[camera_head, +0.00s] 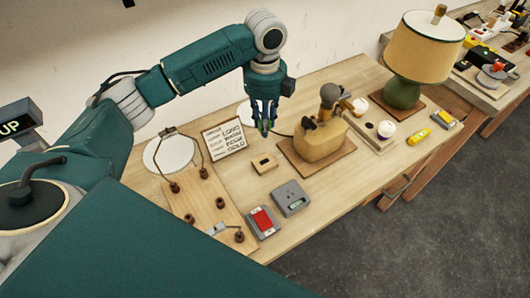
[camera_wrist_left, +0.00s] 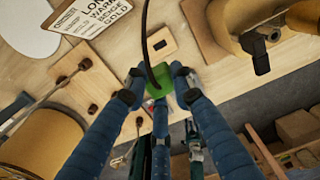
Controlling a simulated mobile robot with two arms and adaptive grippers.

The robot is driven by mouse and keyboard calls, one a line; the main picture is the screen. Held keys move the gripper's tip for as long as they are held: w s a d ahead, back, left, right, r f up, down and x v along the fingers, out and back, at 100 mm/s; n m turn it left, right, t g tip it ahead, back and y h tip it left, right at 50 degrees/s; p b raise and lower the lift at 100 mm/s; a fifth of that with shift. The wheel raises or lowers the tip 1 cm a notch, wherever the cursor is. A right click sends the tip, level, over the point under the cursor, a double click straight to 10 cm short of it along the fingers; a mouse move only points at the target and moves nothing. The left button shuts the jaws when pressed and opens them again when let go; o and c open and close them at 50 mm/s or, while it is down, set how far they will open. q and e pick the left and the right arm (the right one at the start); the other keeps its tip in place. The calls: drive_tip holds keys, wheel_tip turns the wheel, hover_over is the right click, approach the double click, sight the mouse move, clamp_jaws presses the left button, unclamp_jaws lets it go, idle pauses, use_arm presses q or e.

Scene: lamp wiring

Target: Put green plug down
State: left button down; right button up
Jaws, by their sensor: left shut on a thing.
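The green plug (camera_wrist_left: 160,82) is between the fingertips of my left gripper (camera_head: 264,126), which is shut on it. A dark cord rises from the plug in the left wrist view. In the head view the gripper points down over the back of the workbench, beside the card on a clipboard (camera_head: 224,139). The plug is mostly hidden by the fingers there, and I cannot tell its exact height. A small wooden block with a dark slot (camera_head: 265,163) lies on the bench, nearer the front than the gripper. My right gripper is not in view.
A grey outlet box (camera_head: 292,199) and a red switch box (camera_head: 263,221) sit near the front edge. A wooden board with posts (camera_head: 208,208) is left of them. A beige lamp base (camera_head: 320,144) stands right of the gripper; a green lamp (camera_head: 404,91) stands farther right.

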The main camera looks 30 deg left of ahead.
use_arm(q)
wheel_tip(320, 180, down, 13)
drive_tip(key=shift+f+p, duration=0.2)
drive_tip(key=shift+p, duration=0.95)
drive_tip(key=shift+f, duration=0.15)
drive_tip(key=shift+f, duration=0.4)
drive_tip(key=shift+f, duration=0.1)
drive_tip(key=c, duration=1.5)
unclamp_jaws()
drive_tip(key=shift+o, duration=0.2)
